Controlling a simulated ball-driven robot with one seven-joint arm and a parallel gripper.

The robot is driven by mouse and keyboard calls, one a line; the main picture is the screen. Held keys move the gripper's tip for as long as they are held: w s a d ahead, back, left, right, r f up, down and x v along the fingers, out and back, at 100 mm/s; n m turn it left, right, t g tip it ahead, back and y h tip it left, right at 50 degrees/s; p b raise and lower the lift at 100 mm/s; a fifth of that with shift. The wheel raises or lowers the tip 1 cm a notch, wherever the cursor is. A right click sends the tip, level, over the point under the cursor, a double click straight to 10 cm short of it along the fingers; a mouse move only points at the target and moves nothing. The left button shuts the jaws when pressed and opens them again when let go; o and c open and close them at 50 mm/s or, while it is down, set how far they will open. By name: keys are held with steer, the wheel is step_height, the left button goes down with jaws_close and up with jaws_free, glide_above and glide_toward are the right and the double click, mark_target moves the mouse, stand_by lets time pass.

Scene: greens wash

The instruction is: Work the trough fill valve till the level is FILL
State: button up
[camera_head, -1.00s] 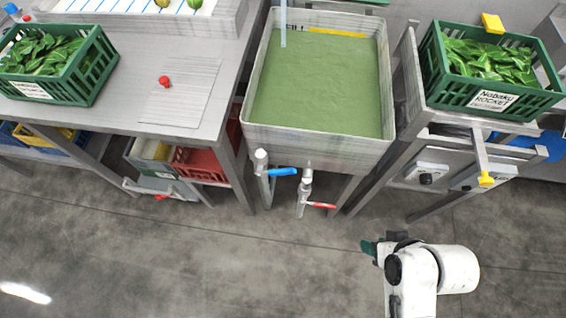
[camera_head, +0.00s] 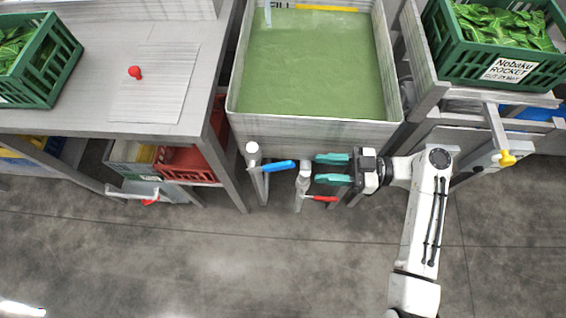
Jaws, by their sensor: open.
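The trough (camera_head: 310,132) is a pale metal basin of cloudy green water (camera_head: 310,65). A yellow strip (camera_head: 325,8) beside the FILL lettering on its far wall shows just above the water; the picture's top edge cuts this area. Below the trough's front are two pipe valves, one with a blue lever (camera_head: 277,166) and one with a red lever (camera_head: 320,198). I see no label telling which one fills. My gripper (camera_head: 320,169) is open and empty, its teal fingers pointing left. The blue lever's tip is just left of the fingertips, seemingly apart from them.
Left is a metal table (camera_head: 205,60) with a red knob-like thing (camera_head: 135,72) and a green crate of leaves (camera_head: 45,65). Right is a rocket crate (camera_head: 510,68) on a stand, with a yellow-tipped handle (camera_head: 506,158) sticking out. The floor in front is clear.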

mark_target(280, 164)
steer(key=a, duration=0.3)
steer(key=a+p, duration=0.1)
steer(key=a, duration=0.3)
steer(key=a+p, duration=0.1)
steer(key=a, duration=0.3)
steer(key=shift+w+r, duration=0.25)
steer(key=shift+w, duration=0.1)
jaws_close()
